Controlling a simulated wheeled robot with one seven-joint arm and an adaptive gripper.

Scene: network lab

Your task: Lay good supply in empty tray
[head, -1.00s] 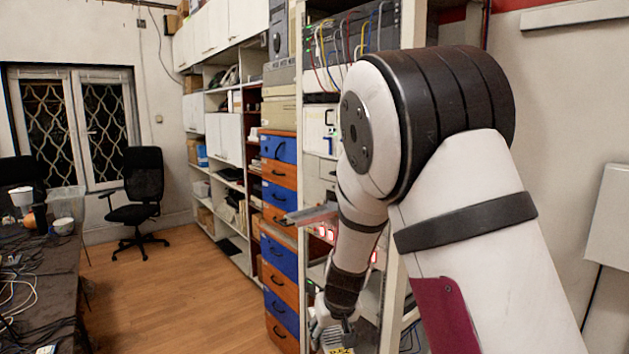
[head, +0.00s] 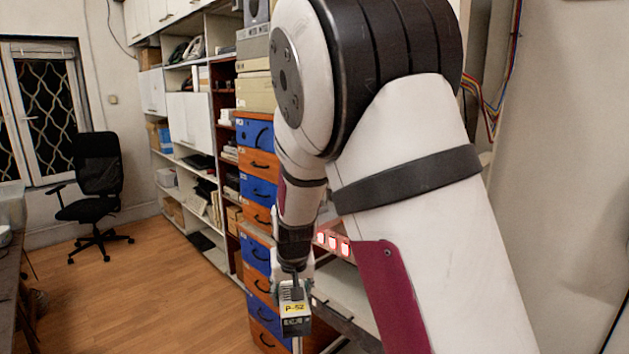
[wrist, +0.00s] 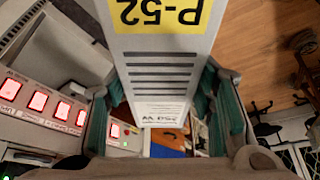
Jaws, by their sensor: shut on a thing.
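My gripper (head: 294,284) is shut on a grey box-shaped supply (head: 295,322) with a yellow label reading P-52. It holds the supply in the air in front of the rack. In the wrist view the supply (wrist: 160,75) lies between the two green-padded fingers, with its slotted face and upside-down label showing. I cannot make out an empty tray for certain; my arm hides much of the rack.
A panel with red lit displays (head: 333,240) sits behind my forearm; it shows at left in the wrist view (wrist: 40,103). A pale shelf surface (head: 348,292) is right of the supply. Blue and orange drawers (head: 259,190) stand behind.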

